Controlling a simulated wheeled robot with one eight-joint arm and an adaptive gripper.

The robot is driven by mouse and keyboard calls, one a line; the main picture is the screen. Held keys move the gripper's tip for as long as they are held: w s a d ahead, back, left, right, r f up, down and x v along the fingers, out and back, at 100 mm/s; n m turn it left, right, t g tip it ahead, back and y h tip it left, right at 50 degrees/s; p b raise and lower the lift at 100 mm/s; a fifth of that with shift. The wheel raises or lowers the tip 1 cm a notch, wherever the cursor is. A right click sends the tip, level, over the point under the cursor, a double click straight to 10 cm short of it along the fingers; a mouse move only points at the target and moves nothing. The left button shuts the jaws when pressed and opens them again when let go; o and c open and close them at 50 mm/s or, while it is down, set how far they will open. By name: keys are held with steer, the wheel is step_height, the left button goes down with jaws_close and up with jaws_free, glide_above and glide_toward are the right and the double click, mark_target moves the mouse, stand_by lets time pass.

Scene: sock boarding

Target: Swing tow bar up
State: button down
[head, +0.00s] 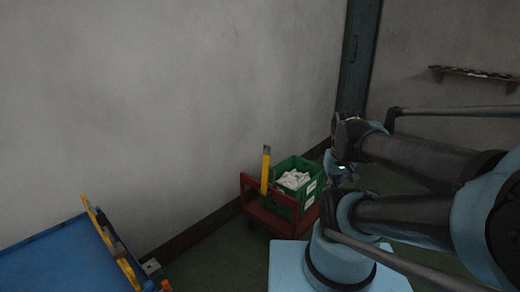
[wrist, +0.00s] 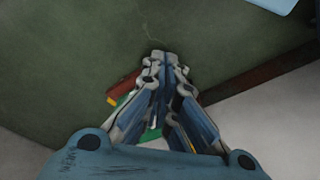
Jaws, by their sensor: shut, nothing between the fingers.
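A red cart (head: 275,222) stands on the floor by the wall in the head view. A yellow bar (head: 265,172) with a dark top end, which looks like the tow bar, stands nearly upright at the cart's left side. My gripper (head: 342,178) is to the right of the cart and above the floor, apart from the bar. In the wrist view my gripper (wrist: 158,62) is shut and empty, its fingertips together over bare floor. Part of the red cart (wrist: 122,96) shows behind the fingers there; the rest is hidden.
A green crate (head: 284,196) holding white cloth sits on the cart. A blue surface (head: 50,262) with a yellow-edged rail (head: 110,245) is at lower left. The grey wall (head: 180,110) runs close behind the cart. A shelf (head: 475,73) hangs at far right.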

steer(key=w+a+r+n+h, duration=0.1)
steer(key=w+a+r+n, duration=0.2)
steer(key=w+n, duration=0.3)
steer(key=w+a+r+n+t+h, duration=0.1)
steer(key=w+a+r+n, duration=0.15)
steer(key=w+n, duration=0.35)
steer(key=w+a+r+n+h, duration=0.15)
steer(key=w+a+n, duration=0.25)
steer(key=w, duration=0.4)
steer(key=w+a+f+n+t+h, duration=0.1)
steer(key=w+a+f+n+t, duration=0.1)
steer(key=w+a+n, duration=0.65)
steer(key=w+a+f+n+t+h, duration=0.1)
steer(key=w+a+f+n, duration=0.2)
steer(key=a, duration=1.1)
glide_toward(267, 153)
step_height(267, 153, down, 3)
steer(key=d, duration=0.1)
steer(key=shift+w+d+n+y, duration=0.3)
steer(key=shift+w+d, duration=0.4)
steer(key=shift+w, duration=0.3)
steer(key=shift+a, duration=0.1)
